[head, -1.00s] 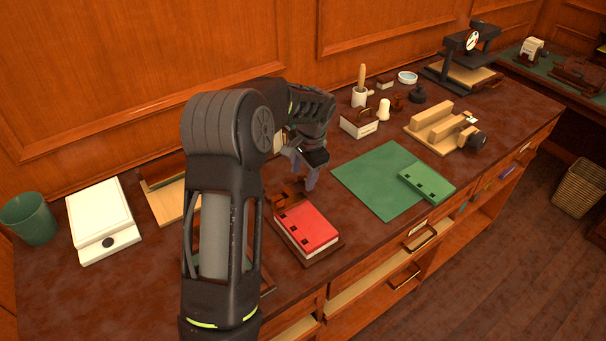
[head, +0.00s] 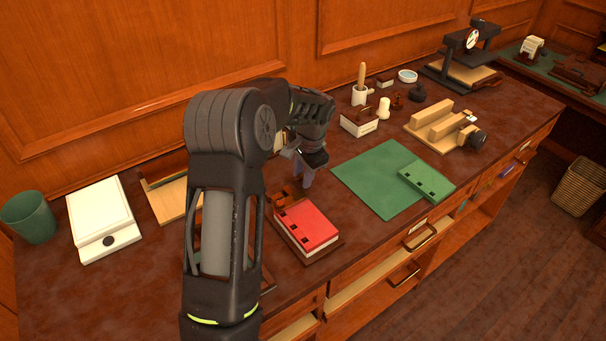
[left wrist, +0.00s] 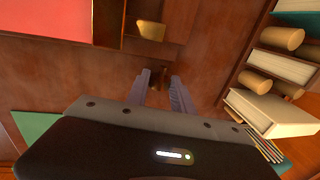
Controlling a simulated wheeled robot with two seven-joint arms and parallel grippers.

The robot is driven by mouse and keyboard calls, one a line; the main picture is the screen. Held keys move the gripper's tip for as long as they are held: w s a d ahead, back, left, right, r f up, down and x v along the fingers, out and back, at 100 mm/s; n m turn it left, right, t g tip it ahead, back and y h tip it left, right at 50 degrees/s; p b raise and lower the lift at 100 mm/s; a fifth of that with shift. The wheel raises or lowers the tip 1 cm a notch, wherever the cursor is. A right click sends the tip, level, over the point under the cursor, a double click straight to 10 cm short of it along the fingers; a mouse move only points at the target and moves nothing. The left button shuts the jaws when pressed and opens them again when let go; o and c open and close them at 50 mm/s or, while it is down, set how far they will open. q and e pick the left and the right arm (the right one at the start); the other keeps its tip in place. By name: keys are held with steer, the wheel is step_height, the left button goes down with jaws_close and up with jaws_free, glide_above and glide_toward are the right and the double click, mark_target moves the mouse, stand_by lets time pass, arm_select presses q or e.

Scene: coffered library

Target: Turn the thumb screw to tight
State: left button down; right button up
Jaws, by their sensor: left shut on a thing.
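A red book (head: 308,225) lies on a brown wooden stand (head: 325,252) at the middle of the desk; the red shows at the upper left of the left wrist view (left wrist: 50,22). My left gripper (head: 306,180) points down just behind the book. In the left wrist view, its two fingers (left wrist: 158,85) are shut on a small dark brown piece (left wrist: 159,77), apparently the thumb screw. The fingers hide most of it, and its markings cannot be read. My right gripper is in neither view.
A green mat (head: 365,180) with a green book (head: 427,182) lies to the right. A white box (head: 359,124) stands behind the gripper. A white scale (head: 100,215) and green cup (head: 29,218) stand at the left. Bare desk lies in front of the mat.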

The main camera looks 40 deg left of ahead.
arm_select(q)
steer(key=shift+a+r+p, duration=0.1)
steer(key=shift+r+p, duration=0.05)
steer(key=shift+p, duration=0.25)
steer(key=shift+a+r+g+h+p, duration=0.1)
steer(key=shift+a+g+h+p, duration=0.15)
steer(key=shift+h+p, duration=0.8)
steer(key=shift+w+a+g+h+p, duration=0.1)
steer(key=shift+g+h+p, duration=0.15)
steer(key=shift+h+p, duration=0.45)
steer(key=shift+f+h, duration=0.25)
steer(key=shift+h, duration=0.4)
steer(key=c, duration=1.1)
jaws_free()
steer(key=shift+r, duration=0.1)
